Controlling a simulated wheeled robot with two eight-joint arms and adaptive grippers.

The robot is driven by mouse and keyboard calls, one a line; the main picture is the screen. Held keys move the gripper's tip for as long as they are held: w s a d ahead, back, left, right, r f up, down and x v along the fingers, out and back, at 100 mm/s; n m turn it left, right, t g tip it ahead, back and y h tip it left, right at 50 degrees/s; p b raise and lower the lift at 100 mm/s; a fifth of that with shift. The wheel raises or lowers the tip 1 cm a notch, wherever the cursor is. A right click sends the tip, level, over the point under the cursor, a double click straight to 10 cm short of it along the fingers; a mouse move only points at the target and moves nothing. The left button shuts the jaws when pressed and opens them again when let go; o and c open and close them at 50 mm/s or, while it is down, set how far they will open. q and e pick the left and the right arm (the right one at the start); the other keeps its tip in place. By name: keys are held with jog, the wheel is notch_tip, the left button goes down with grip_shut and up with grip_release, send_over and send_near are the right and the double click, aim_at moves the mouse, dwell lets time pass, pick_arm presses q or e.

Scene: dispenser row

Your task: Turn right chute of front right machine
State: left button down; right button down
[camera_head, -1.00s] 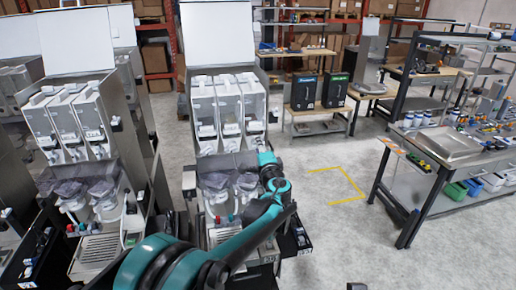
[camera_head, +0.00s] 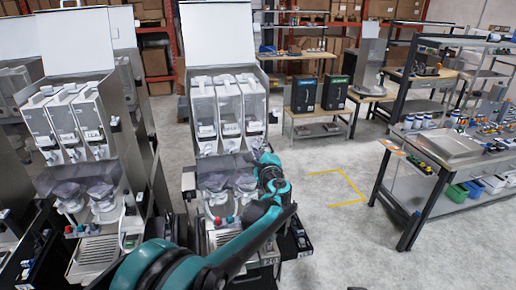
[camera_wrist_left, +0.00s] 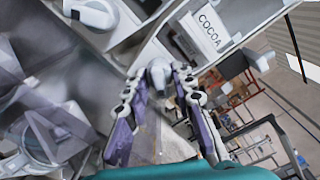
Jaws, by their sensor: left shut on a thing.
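The front right machine (camera_head: 196,112) stands in the middle of the head view with three white canisters side by side. Its right canister (camera_head: 252,103) has a small pale chute at its lower front. My left gripper (camera_head: 262,152) is at that chute, at the machine's right side. In the left wrist view, my left gripper's purple-padded fingers (camera_wrist_left: 160,84) close around the grey-white chute (camera_wrist_left: 159,68), below a canister labelled COCOA (camera_wrist_left: 208,28). The fingers partly hide the chute, so its exact turn angle is unclear. My right gripper is not in view.
Mixing bowls (camera_head: 215,182) sit below the canisters. A similar machine (camera_head: 75,45) stands to the left. A workbench (camera_head: 410,172) with bins is at the right, and a table with two black boxes (camera_head: 304,92) stands behind. Clear floor (camera_head: 330,215) lies between.

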pick_arm(q)
jog(key=shift+f, duration=0.1)
dwell(0.3)
jog(key=c, duration=1.6)
grip_release()
jog(key=shift+s, duration=0.1)
jog(key=v, duration=1.2)
